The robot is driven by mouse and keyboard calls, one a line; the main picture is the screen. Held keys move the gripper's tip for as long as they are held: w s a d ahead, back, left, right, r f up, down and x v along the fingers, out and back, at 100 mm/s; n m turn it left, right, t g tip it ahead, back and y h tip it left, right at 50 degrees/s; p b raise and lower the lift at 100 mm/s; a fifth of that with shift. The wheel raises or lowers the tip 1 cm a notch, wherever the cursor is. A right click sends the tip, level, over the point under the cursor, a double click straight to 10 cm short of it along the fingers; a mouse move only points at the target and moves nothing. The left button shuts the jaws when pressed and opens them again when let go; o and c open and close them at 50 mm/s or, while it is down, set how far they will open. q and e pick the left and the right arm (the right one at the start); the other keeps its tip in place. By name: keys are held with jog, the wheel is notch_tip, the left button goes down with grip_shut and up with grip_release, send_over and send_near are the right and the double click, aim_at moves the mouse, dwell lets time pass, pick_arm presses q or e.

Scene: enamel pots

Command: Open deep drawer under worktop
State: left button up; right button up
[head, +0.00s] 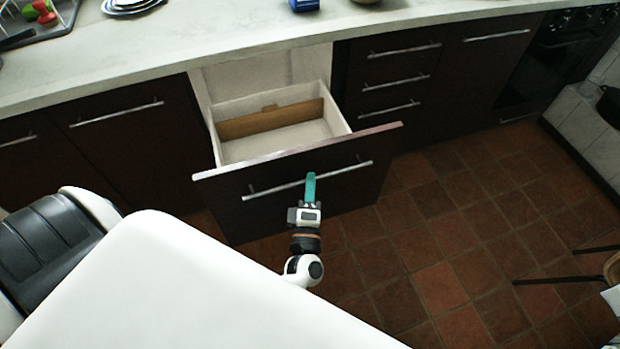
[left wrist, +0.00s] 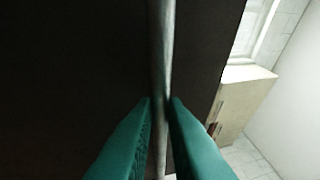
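The deep drawer (head: 330,198) under the worktop (head: 230,45) stands pulled out, with a dark front and pale inner walls. Its inside is visible and looks empty, with a brown panel (head: 270,121) across the back. A metal bar handle (head: 265,190) runs along the front. My left gripper (head: 311,180) is at the middle of this handle, its teal fingers pointing at the drawer front. In the left wrist view the fingers (left wrist: 162,100) lie on either side of the bar (left wrist: 161,50), close against it. My right gripper is not in view.
Shut dark cabinets flank the drawer, with a stack of small drawers (head: 396,82) on the right. An oven (head: 560,55) is at the far right. Plates (head: 130,5) and a dish rack (head: 45,25) stand on the worktop. Tiled floor (head: 440,240) right of the drawer is clear; a chair (head: 570,281) is at the right edge.

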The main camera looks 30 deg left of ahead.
pick_arm(q)
jog(key=o, duration=0.4)
jog(key=v, duration=1.2)
jog(key=shift+b, duration=0.35)
jog(key=shift+f, duration=0.15)
